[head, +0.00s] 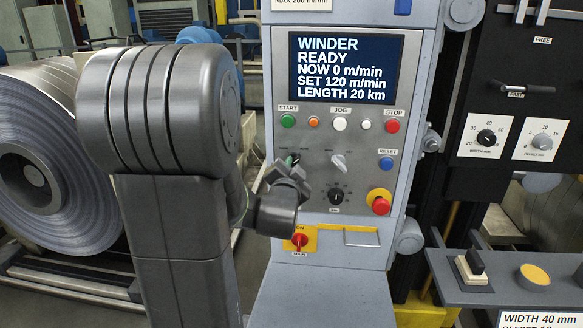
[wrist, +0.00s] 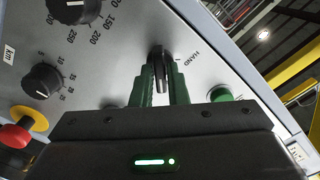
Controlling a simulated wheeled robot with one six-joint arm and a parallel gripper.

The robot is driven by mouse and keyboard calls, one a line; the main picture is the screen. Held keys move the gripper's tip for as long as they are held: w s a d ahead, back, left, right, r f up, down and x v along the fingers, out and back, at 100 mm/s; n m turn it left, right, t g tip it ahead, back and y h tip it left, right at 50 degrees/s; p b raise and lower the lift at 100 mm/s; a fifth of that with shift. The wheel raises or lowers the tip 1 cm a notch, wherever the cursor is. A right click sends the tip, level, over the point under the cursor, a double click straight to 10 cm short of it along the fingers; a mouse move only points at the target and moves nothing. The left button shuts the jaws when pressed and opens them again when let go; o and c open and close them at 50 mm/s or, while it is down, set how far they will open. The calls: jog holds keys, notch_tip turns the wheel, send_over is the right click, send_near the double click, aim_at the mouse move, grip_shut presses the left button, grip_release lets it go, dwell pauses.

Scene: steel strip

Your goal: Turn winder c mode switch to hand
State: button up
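The winder panel (head: 312,215) is grey, with a display reading WINDER READY. In the wrist view the mode switch (wrist: 160,66) is a dark knob with a label HAND (wrist: 190,59) printed to its right. My gripper (wrist: 162,88) has its two green fingers at either side of this knob and looks shut on it. In the head view my gripper (head: 292,162) is at the left end of the knob row, below the START button, and mostly hides the switch. The knob's exact pointing direction is hard to tell.
A pale selector (head: 339,162) and a black dial (head: 336,195) sit right of my gripper. A red emergency button (head: 380,203) and a red switch on a yellow plate (head: 299,240) are lower. The green START button (head: 288,121) is just above. A steel coil (head: 45,150) stands left.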

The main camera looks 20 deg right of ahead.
grip_shut()
jog(key=shift+f, duration=0.1)
jog(key=n+b, duration=0.7)
jog(key=n, duration=0.6)
jog(key=shift+n, duration=2.5)
